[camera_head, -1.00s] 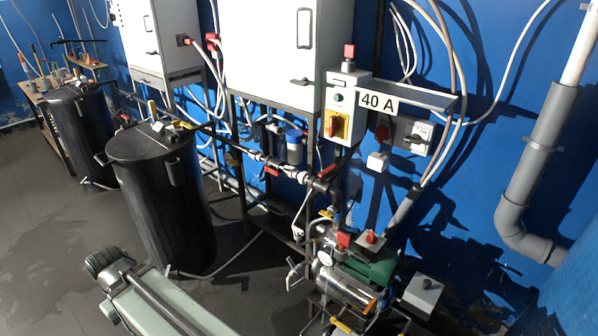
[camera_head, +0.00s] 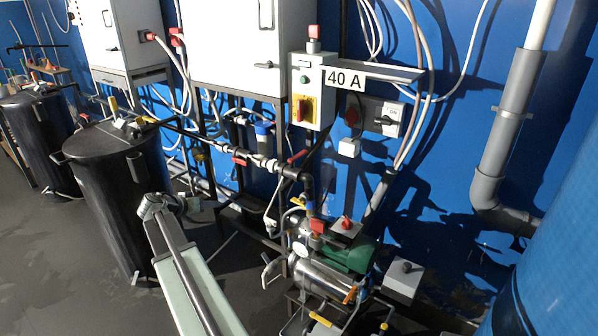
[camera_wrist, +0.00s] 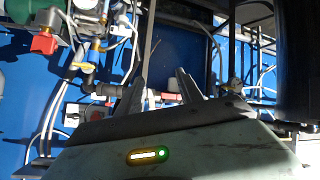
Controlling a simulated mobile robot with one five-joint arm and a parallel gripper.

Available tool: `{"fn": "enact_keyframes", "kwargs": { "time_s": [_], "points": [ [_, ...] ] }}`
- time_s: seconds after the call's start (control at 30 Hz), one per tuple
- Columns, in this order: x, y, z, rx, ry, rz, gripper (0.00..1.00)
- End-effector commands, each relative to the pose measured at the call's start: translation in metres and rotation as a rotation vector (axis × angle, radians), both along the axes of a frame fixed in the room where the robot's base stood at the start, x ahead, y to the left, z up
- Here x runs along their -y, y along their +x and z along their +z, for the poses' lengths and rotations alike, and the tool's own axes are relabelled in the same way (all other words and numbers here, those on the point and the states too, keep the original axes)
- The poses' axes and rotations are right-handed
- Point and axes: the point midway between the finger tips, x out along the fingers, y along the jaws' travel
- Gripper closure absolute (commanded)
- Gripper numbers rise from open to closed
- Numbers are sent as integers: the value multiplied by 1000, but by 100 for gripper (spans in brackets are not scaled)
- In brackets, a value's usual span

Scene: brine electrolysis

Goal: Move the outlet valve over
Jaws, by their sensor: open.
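A dark and white pipe run with red-handled valves crosses the middle of the head view. One red valve handle (camera_head: 240,161) is on its left part and another red handle (camera_head: 298,156) is near its right end. Yellow handles (camera_head: 320,318) sit low by the pump (camera_head: 345,250). I cannot tell which of these is the outlet valve. My gripper (camera_wrist: 163,80) is open in the wrist view, its two dark fingers apart with nothing held. A red-handled part (camera_wrist: 170,97) shows beyond and between the fingers, apart from them as far as I can see.
Black tanks stand at left, the nearer tank (camera_head: 115,190) beside my arm. A frame with cabinets (camera_head: 235,45) and a control box (camera_head: 313,90) is behind. A grey drainpipe (camera_head: 505,140) and a blue tank (camera_head: 560,240) are at right. The floor at lower left is clear.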

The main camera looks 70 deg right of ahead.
Motion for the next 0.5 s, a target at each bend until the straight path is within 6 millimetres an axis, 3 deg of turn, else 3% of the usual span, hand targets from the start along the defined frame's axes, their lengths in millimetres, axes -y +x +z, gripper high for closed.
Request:
{"fn": "enact_keyframes", "kwargs": {
  "time_s": [0.03, 0.1, 0.2, 0.33, 0.5],
  "points": [
    [72, -30, -7, 51, -117, -100, 56],
    [148, -76, 9, 117, -281, -196, 56],
    [228, -139, 30, 181, -467, -273, 56],
    [276, -187, 48, 220, -594, -303, 56],
    [285, -194, 54, 242, -631, -284, 56]
  ]
}}
